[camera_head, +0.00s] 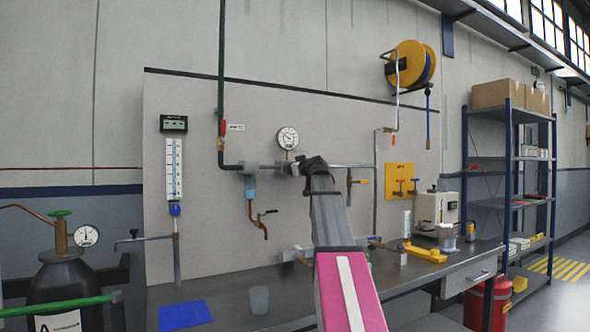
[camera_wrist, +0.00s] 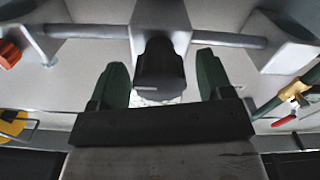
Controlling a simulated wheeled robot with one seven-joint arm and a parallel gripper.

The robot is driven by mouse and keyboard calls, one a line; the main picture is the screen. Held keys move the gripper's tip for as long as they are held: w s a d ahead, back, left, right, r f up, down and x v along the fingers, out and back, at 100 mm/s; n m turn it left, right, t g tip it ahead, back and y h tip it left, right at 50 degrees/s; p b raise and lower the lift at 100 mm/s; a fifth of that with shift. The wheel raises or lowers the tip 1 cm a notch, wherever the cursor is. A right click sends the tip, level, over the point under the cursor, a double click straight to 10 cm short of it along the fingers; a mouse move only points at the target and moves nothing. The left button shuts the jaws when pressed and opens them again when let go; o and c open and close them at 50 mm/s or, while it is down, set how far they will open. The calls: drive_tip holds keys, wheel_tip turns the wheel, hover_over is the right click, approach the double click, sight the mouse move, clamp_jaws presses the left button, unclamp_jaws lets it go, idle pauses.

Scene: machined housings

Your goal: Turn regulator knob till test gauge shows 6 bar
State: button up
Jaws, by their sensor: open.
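The black regulator knob (camera_wrist: 160,67) sits between the two green fingers of my gripper (camera_wrist: 160,82) in the wrist view. The fingers are open, with a gap on each side of the knob. The knob hangs from a grey regulator body (camera_wrist: 160,14) on the pipe. In the head view my gripper (camera_head: 314,166) is at the pipe on the wall panel, and my arm hides much of the regulator. A round white gauge (camera_head: 288,138) sits just above and left of my gripper. Its needle is too small to read.
A red-handled valve (camera_wrist: 285,121) and an orange knob (camera_wrist: 10,53) lie to either side in the wrist view. Pipes cross the panel (camera_head: 220,95). The bench below holds a blue cloth (camera_head: 184,315), a cup (camera_head: 259,300) and a yellow tool (camera_head: 425,254).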

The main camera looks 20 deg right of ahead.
drive_tip(key=c, duration=0.9)
drive_tip(key=shift+c, duration=0.2)
drive_tip(key=m, duration=0.4)
drive_tip(key=shift+m, duration=0.3)
drive_tip(key=m, duration=0.4)
drive_tip(key=shift+m, duration=0.3)
drive_tip(key=m, duration=0.4)
drive_tip(key=shift+f, duration=0.1)
drive_tip(key=shift+d+m, duration=0.1)
drive_tip(key=shift+m, duration=2.1)
